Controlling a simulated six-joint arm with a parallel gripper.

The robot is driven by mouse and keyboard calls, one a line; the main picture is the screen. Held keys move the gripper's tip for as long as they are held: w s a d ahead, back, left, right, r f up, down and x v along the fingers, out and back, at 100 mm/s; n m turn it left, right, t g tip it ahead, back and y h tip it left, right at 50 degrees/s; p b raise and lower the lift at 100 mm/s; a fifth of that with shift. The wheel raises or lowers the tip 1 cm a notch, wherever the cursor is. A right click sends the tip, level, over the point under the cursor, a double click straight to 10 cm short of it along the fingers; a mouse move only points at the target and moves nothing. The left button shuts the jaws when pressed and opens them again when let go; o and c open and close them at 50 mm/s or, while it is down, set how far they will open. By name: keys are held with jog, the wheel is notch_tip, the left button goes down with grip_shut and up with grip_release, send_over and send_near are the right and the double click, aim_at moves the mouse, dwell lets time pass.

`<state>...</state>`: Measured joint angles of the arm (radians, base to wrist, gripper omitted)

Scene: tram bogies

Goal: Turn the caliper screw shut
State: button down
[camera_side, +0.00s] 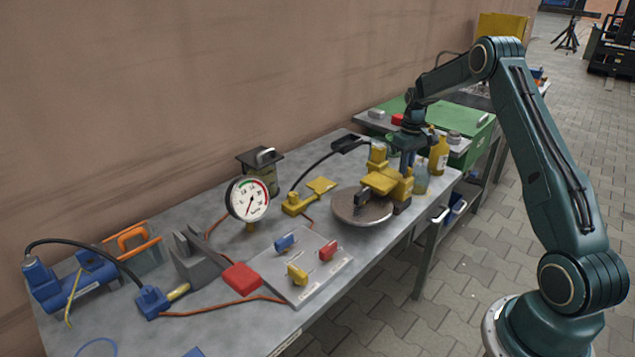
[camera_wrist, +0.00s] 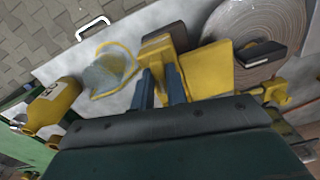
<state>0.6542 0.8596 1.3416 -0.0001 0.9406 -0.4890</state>
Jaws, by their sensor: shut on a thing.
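The yellow brake caliper (camera_side: 382,182) sits over the edge of a round grey disc (camera_side: 350,208) on the bench. My gripper (camera_side: 407,168) reaches down onto the caliper from above. In the wrist view, the two blue-grey fingers of my gripper (camera_wrist: 161,82) close on a yellow part at the caliper, which I take to be the caliper screw (camera_wrist: 160,66). Most of that part is hidden between the fingers. The caliper's yellow body (camera_wrist: 206,72) and the disc (camera_wrist: 238,22) show to the right of the fingers. The screw's turn angle cannot be seen.
Bottles (camera_side: 438,155) stand close to the right of my gripper. A pressure gauge (camera_side: 247,199), a plate with coloured valve handles (camera_side: 305,265), a yellow foot pedal (camera_side: 310,195) and blue pumps lie to the left. A green box (camera_side: 470,130) stands behind.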

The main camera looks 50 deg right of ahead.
jog(key=m, duration=1.6)
dwell(0.6)
jog(key=c, duration=1.4)
grip_release()
notch_tip(320, 180, up, 14)
